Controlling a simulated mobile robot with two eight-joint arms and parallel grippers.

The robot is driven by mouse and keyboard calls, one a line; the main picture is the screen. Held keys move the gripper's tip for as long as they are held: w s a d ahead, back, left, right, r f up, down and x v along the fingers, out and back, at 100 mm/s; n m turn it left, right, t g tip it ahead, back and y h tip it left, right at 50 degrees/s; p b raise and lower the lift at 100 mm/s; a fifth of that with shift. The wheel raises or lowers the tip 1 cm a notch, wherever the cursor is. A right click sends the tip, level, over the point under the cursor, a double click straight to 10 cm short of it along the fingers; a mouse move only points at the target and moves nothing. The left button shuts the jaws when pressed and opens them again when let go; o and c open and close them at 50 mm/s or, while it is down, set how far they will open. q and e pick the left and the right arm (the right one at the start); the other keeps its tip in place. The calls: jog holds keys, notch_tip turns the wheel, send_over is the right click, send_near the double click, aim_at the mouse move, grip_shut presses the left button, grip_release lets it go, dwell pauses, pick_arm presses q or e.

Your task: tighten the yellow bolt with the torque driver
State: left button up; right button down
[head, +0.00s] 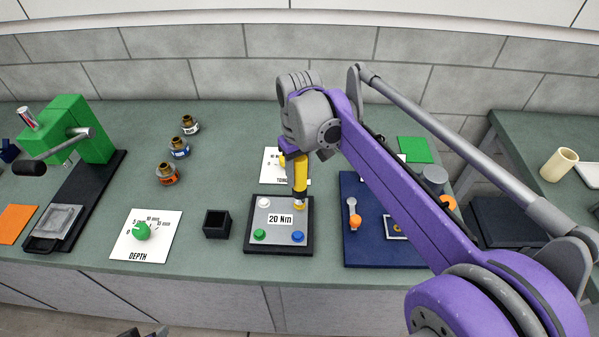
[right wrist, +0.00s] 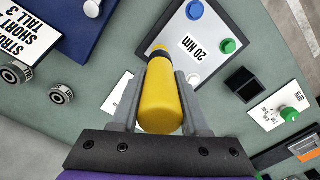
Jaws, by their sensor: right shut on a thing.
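My right gripper (head: 292,152) is shut on the yellow torque driver (head: 300,176), which hangs upright with its dark lower end down. The driver also shows between the fingers in the right wrist view (right wrist: 162,102). Its tip is over the upper right corner of the grey bolt plate (head: 254,226) marked 20 Nm; I cannot tell if it touches. A green bolt (head: 260,234), a blue bolt (head: 298,236) and a white bolt (head: 264,202) sit at the other corners. The yellow bolt is not clearly visible, being at least mostly hidden by the driver. Dark parts at the bottom edge may be my left gripper.
A torque card (head: 271,190) lies just behind the plate. A black open box (head: 217,224) and a depth card with a green knob (head: 142,231) are left of it. A blue board (head: 360,256) is close on the right. A green press (head: 88,125) stands far left.

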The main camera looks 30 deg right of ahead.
aim_at(300, 161)
pick_arm(q)
jog(key=shift+f, duration=0.15)
pick_arm(e)
jog(key=shift+s+f, duration=0.1)
jog(key=shift+f, duration=0.25)
dwell(1.2)
jog(key=shift+r, duration=0.1)
jog(key=shift+r+p, duration=1.3)
jog(key=shift+r, duration=1.25)
pick_arm(q)
jog(key=r, duration=0.1)
jog(key=w+r, duration=0.1)
jog(key=r, duration=0.2)
jog(key=shift+w, duration=0.35)
pick_arm(e)
jog(key=shift+f, duration=0.1)
pick_arm(q)
jog(key=shift+s, duration=0.1)
